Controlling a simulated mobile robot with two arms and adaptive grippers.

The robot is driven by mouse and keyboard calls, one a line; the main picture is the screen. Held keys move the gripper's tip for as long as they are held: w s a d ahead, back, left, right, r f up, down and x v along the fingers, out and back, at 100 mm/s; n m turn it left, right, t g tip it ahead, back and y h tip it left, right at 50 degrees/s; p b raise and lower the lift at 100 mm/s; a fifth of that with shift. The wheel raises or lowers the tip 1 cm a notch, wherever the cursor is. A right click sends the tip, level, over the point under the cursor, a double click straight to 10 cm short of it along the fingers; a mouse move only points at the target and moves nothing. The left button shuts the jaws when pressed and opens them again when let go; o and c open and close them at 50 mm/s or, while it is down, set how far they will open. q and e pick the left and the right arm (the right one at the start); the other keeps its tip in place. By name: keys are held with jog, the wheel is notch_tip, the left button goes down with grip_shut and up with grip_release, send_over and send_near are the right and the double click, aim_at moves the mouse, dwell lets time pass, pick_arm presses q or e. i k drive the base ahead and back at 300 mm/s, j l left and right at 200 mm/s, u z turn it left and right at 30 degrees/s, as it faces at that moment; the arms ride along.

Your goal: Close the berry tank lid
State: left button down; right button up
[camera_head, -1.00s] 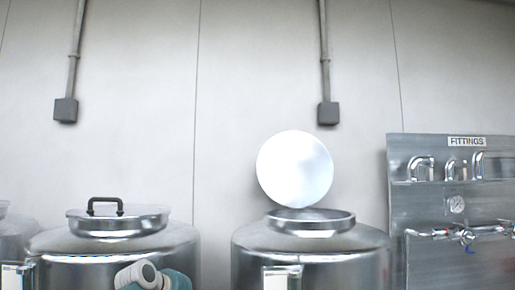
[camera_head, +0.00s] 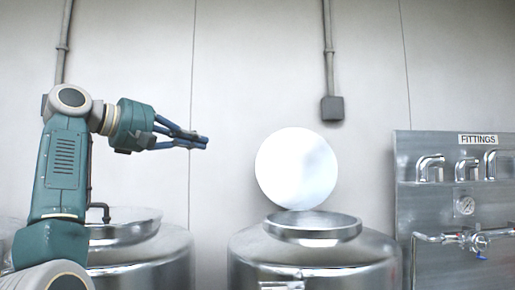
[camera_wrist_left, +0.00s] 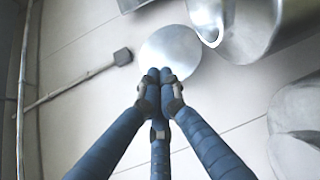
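A steel tank (camera_head: 315,268) stands at the centre right in the head view, its round mouth (camera_head: 313,228) open. Its round, shiny lid (camera_head: 296,168) stands upright at the back of the mouth. No readable name shows on the tank. In the left wrist view the lid (camera_wrist_left: 172,50) is beyond the fingertips, and the tank (camera_wrist_left: 262,25) is at the upper right. My left gripper (camera_head: 204,142) is left of the lid, pointing right and apart from it. Its blue fingers (camera_wrist_left: 160,76) are together at the tips and hold nothing. My right gripper is not in view.
A second tank (camera_head: 150,265) stands at the left, its lid (camera_head: 140,230) closed, with a black handle, partly behind my left arm. A fittings panel (camera_head: 450,200) with pipes and a gauge is at the right. Bare wall lies behind, with conduits and a box (camera_head: 332,108).

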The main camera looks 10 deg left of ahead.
aim_at(296, 168)
jog(key=i, duration=1.7)
